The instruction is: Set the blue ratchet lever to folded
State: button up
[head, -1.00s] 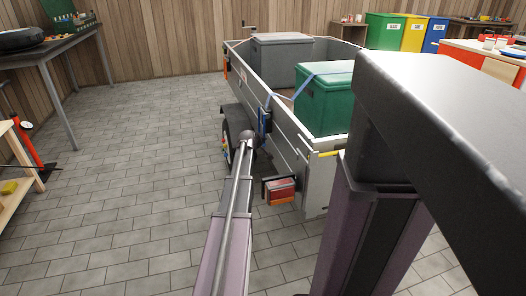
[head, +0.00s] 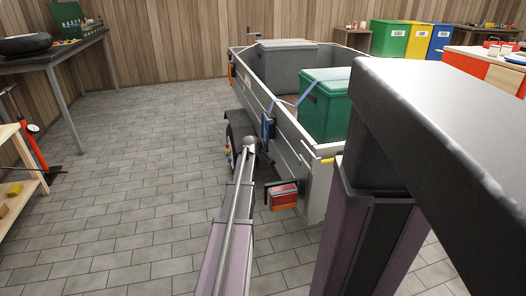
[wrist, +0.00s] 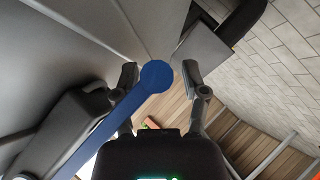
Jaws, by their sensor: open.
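In the wrist view, the blue ratchet lever (wrist: 107,118) runs from the lower left up to a round blue knob near the picture's middle. My gripper (wrist: 160,78) is open, with one finger on each side of that round end. I cannot tell whether either finger touches it. In the head view, the blue ratchet (head: 268,127) is on the outer side wall of the grey trailer (head: 304,176), with a blue strap (head: 283,100) rising from it. My arm reaches toward it, and my gripper cannot be made out there.
A green box (head: 323,112) and a grey box (head: 285,68) sit in the trailer. The trailer's wheel (head: 231,146) and tail light (head: 283,197) are close to my arm. A workbench (head: 45,60) stands at the far left. The tiled floor left of the trailer is clear.

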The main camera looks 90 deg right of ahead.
jog(key=w+a+r+p, duration=0.1)
jog(key=w+a, duration=0.2)
jog(key=a, duration=0.4)
jog(key=w+a+r+p, duration=0.1)
jog(key=w+a, duration=0.3)
jog(key=a, duration=0.3)
dwell(1.8)
jog(key=shift+r, duration=0.1)
dwell(0.9)
